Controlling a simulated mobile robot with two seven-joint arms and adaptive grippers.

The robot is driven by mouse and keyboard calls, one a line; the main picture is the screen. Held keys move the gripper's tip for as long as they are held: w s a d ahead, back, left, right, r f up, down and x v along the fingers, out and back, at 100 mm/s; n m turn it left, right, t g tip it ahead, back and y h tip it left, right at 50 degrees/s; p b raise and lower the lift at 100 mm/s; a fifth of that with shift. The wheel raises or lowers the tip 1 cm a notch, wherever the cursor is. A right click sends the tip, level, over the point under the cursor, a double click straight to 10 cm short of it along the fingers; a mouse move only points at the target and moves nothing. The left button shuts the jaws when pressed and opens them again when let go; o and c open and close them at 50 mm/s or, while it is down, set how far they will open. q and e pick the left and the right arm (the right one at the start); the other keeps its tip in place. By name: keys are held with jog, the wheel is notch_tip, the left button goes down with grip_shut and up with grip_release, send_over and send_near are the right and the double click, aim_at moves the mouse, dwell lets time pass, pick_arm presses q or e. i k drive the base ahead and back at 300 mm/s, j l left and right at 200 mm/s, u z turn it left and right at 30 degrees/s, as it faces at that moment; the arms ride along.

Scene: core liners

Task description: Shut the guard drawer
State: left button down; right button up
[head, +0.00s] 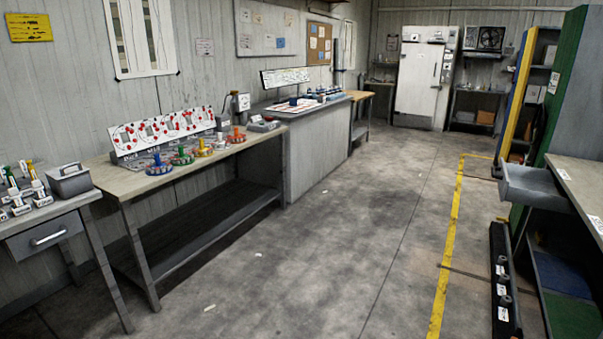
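A grey drawer (535,186) sticks out from the bench (583,180) at the right edge of the head view. Another grey drawer (46,238) with a pale bar handle sits under the left table and looks shut. No label shows which one is the guard drawer. Neither of my grippers is in view.
A long workbench (120,182) with colored fixtures lines the left wall. A black rack (503,285) stands on the floor near the right bench, beside a yellow floor line (448,240). The middle concrete floor (330,240) is mostly clear. A white cabinet (420,78) stands at the back.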

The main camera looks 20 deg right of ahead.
aim_at(537, 187)
jog(key=i+l+z, duration=0.15)
jog(key=i+z, duration=0.5)
jog(key=z, duration=0.15)
jog(key=i+z, duration=0.8)
jog(key=i, duration=0.15)
jog(key=i+j+z, duration=0.2)
jog(key=i+z, duration=0.15)
jog(key=i, duration=0.2)
